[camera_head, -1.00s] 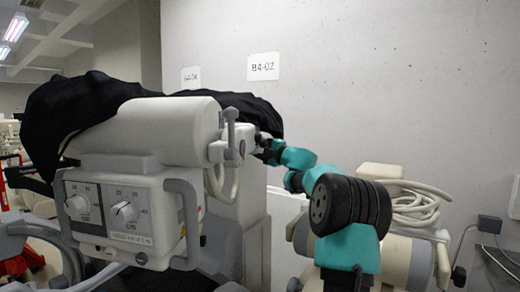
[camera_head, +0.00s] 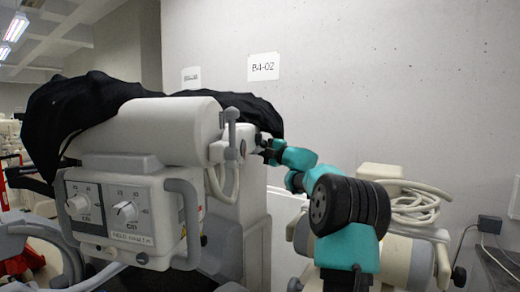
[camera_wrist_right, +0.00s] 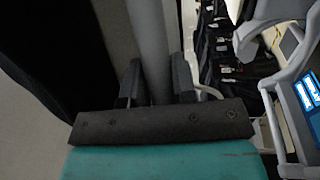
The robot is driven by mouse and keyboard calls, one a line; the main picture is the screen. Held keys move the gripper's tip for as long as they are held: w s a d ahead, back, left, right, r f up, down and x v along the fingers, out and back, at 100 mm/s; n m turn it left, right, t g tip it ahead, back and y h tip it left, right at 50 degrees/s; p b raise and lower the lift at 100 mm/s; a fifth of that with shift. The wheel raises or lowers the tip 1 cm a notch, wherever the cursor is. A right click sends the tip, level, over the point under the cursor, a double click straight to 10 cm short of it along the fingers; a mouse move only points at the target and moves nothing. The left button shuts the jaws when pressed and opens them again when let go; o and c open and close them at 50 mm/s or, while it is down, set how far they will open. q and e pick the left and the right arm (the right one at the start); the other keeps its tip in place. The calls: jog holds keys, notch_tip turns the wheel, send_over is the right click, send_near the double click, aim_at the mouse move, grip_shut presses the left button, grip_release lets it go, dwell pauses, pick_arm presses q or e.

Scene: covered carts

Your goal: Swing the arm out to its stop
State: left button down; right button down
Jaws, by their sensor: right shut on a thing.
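The cart's arm, a thick pale grey cylinder (camera_head: 150,130), lies across the top of the cart, with a black cover (camera_head: 75,110) draped over and behind it. A small upright lever (camera_head: 231,128) stands near the arm's right end. My right gripper (camera_head: 264,149) reaches in from the right at that end. In the right wrist view, the right gripper (camera_wrist_right: 156,82) has its two dark fingers either side of a grey bar (camera_wrist_right: 150,40) and is shut on it. The fingertips are small and partly hidden in the head view. My left gripper is out of view.
A control box (camera_head: 130,210) with two knobs and side handles hangs below the arm. Another machine with coiled cable (camera_head: 412,205) stands at the right, by the concrete wall (camera_head: 390,80). A red frame (camera_head: 20,262) is at far left.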

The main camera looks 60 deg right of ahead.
jog(key=s+d+y, duration=0.1)
jog(key=s+d+n+y, duration=0.1)
jog(key=d, duration=0.1)
jog(key=shift+s+d+r, duration=0.1)
jog(key=shift+s+d, duration=0.05)
jog(key=shift+d, duration=0.05)
jog(key=c, duration=1.3)
grip_release()
jog(key=o, duration=0.4)
jog(key=shift+a, duration=0.15)
jog(key=v, duration=1.7)
jog(key=x, duration=1.5)
jog(key=shift+w, duration=0.3)
